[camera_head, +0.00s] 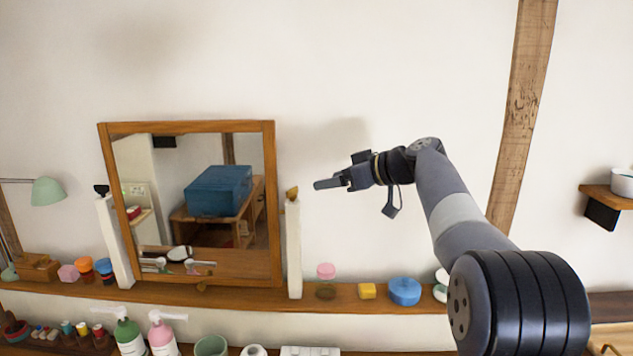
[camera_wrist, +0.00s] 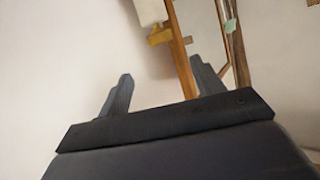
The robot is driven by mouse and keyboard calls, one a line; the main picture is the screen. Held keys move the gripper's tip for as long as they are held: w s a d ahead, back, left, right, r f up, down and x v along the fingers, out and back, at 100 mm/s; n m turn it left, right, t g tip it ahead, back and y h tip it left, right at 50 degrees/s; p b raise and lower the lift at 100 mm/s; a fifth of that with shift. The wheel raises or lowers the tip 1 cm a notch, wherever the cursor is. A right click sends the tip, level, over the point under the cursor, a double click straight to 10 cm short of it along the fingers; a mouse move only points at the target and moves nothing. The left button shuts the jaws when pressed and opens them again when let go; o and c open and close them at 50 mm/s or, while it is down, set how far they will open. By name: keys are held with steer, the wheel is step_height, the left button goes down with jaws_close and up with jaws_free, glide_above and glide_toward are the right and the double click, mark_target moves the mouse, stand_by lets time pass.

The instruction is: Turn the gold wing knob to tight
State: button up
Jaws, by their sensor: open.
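The gold wing knob (camera_head: 292,193) sits at the top of the white post on the right side of the wood-framed mirror (camera_head: 188,127). In the wrist view the gold knob (camera_wrist: 160,37) shows beyond the fingertips, beside the mirror's wooden frame (camera_wrist: 181,50). A dark knob (camera_head: 101,190) tops the left post. My gripper (camera_head: 326,184) is to the right of the gold knob, at about its height, pointing left with a gap between them. In the wrist view my gripper (camera_wrist: 160,78) is open and nothing is between its fingers.
The mirror's posts stand on a wooden shelf (camera_head: 235,292). A pink jar (camera_head: 326,271), a yellow block (camera_head: 367,291) and a blue round box (camera_head: 404,291) stand on it below my gripper. Pump bottles (camera_head: 130,333) stand lower down. The wall around my gripper is bare.

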mark_target(293, 191)
steer(key=shift+n+g, duration=0.3)
steer(key=shift+n, duration=0.1)
steer(key=p+x, duration=0.1)
steer(key=x, duration=0.2)
steer(key=p+x, duration=0.1)
steer(key=x, duration=0.2)
steer(key=p+x, duration=0.1)
steer(key=x, duration=0.3)
steer(key=shift+f, duration=0.3)
